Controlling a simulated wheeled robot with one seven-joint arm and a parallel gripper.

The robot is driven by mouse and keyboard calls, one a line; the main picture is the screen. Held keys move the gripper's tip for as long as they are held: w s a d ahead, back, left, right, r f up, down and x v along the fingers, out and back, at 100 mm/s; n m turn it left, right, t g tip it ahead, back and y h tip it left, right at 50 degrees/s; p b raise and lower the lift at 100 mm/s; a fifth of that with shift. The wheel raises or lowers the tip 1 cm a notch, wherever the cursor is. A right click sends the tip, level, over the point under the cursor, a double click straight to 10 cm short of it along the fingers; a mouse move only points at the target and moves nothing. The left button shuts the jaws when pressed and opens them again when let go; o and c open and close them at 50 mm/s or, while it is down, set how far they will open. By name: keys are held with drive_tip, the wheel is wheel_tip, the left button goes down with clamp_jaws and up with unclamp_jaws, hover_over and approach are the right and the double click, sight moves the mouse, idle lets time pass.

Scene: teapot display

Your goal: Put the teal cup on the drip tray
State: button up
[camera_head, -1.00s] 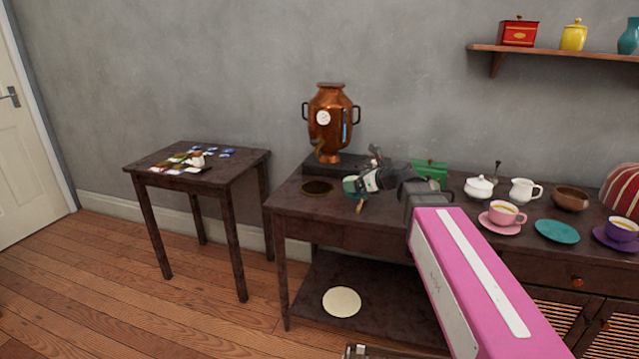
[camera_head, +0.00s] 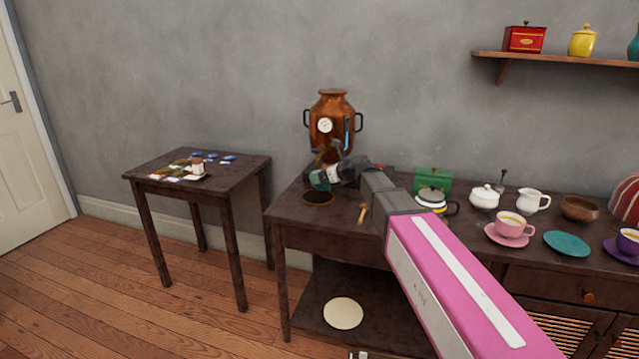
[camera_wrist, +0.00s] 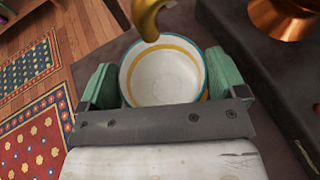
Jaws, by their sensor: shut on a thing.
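The teal cup (camera_wrist: 165,78) has a white inside and a yellow band below its rim. It is upright and empty between the green fingers of my gripper (camera_wrist: 162,88), which is shut on it. In the head view the cup (camera_head: 319,181) is small and partly covered by my gripper (camera_head: 328,172). The drip tray (camera_head: 318,199) is a dark round disc on the table, right below the cup in the picture. I cannot tell whether the cup touches it. The brass spout (camera_wrist: 150,14) of the copper urn (camera_head: 331,112) hangs over the cup's far rim.
A wooden-handled item (camera_head: 363,213) lies right of the tray. A side table (camera_head: 152,173) with small cards is at left.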

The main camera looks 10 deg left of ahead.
drive_tip(key=shift+w+a+f, duration=0.1)
drive_tip(key=shift+w+a, duration=0.15)
drive_tip(key=shift+a, duration=0.25)
drive_tip(key=shift+w+a, duration=0.2)
drive_tip(key=shift+a, duration=0.25)
drive_tip(key=shift+f, duration=1.65)
drive_tip(key=shift+f, duration=0.1)
drive_tip(key=o, duration=0.7)
drive_tip(key=shift+s+d, duration=0.1)
drive_tip(key=shift+d, duration=0.05)
drive_tip(key=v, duration=1.2)
